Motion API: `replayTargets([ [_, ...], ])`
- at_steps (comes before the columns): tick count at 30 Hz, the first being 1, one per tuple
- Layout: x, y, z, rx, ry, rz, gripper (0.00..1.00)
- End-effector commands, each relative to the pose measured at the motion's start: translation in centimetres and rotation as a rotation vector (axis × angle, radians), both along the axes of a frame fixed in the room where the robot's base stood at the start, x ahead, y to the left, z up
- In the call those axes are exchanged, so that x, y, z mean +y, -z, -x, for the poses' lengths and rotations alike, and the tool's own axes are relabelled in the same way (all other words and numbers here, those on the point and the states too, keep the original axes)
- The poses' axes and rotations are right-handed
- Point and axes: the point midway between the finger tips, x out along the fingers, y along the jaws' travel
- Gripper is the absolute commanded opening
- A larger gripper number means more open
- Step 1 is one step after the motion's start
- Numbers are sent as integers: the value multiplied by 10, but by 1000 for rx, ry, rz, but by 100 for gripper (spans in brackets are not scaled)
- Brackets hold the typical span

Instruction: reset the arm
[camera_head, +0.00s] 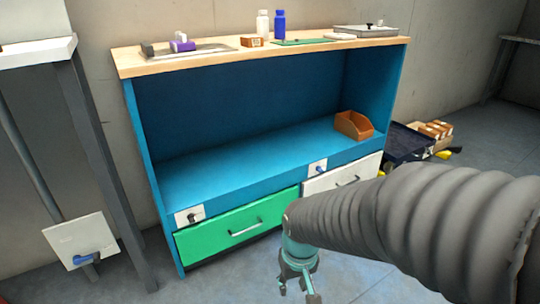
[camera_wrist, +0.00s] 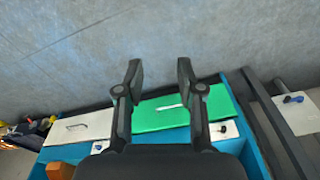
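My gripper (camera_head: 298,280) hangs at the end of my grey arm in the head view, low in front of the blue workbench (camera_head: 140,140). In the wrist view my gripper (camera_wrist: 160,78) has its two black fingers spread apart, with nothing between them but grey floor. It is open and empty. The fingers overlap the green drawer (camera_wrist: 160,112) in that view without visible contact. The green drawer also shows shut in the head view (camera_head: 225,240).
A white drawer (camera_head: 340,178) sits right of the green one. An orange bin (camera_head: 354,125) stands on the shelf. White and blue bottles (camera_head: 279,25) stand on the wooden top. A grey table leg (camera_head: 105,170) stands at left. Boxes (camera_head: 432,130) lie on the floor at right.

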Motion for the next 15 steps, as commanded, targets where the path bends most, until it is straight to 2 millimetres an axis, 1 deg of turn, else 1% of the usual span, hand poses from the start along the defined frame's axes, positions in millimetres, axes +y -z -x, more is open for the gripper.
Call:
replayTargets([
  [1, -10, -21, 8, -9, 5, 0, 38],
  [3, -23, -41, 20, -16, 11, 1, 38],
  [9, -53, -95, 49, -78, 68, -6, 38],
  [15, -77, -148, 65, -229, 150, -30, 38],
])
